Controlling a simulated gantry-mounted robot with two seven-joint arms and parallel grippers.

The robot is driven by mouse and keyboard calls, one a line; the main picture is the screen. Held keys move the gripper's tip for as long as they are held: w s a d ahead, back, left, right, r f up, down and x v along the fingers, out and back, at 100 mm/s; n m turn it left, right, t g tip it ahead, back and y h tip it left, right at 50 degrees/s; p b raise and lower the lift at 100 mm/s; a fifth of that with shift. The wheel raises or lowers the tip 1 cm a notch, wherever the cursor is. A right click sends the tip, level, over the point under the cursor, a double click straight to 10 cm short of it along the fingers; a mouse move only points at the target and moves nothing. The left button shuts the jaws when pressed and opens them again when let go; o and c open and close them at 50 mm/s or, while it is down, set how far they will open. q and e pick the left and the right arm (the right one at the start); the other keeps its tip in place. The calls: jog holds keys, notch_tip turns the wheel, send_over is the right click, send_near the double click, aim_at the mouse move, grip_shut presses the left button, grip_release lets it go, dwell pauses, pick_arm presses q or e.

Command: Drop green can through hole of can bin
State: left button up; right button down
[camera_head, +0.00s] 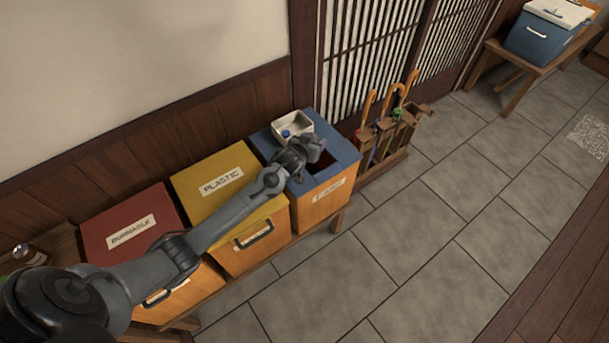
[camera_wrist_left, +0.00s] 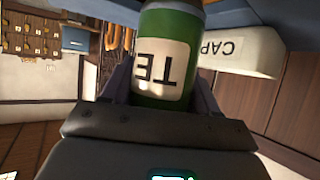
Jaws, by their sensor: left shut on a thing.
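My left gripper (camera_head: 318,152) is over the blue-topped can bin (camera_head: 345,151), close to the dark hole in its top. In the left wrist view, the gripper (camera_wrist_left: 163,92) is shut on the green can (camera_wrist_left: 178,28), which has a white label. The can's far end runs out of the picture there, near blue surfaces. In the head view the can is hidden by the gripper, so I cannot tell whether it reaches into the hole. My right gripper is not in view.
A white cap tray (camera_head: 306,121) with a blue cap sits at the bin's back; it also shows in the wrist view (camera_wrist_left: 237,52). A yellow plastic bin (camera_head: 200,174) and red burnable bin (camera_head: 108,222) stand left, an umbrella stand (camera_head: 392,159) right. The stone floor is clear.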

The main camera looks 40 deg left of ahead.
pick_arm(q)
jog(key=o, duration=1.1)
jog(key=shift+s, duration=0.1)
jog(key=shift+s+d+r, duration=0.1)
jog(key=shift+s+r, duration=0.1)
jog(key=shift+r, duration=0.05)
jog(key=p+v, duration=0.3)
jog(key=v, duration=0.7)
jog(key=shift+p, duration=0.3)
jog(key=shift+s+f, duration=0.1)
jog(key=shift+s, duration=0.05)
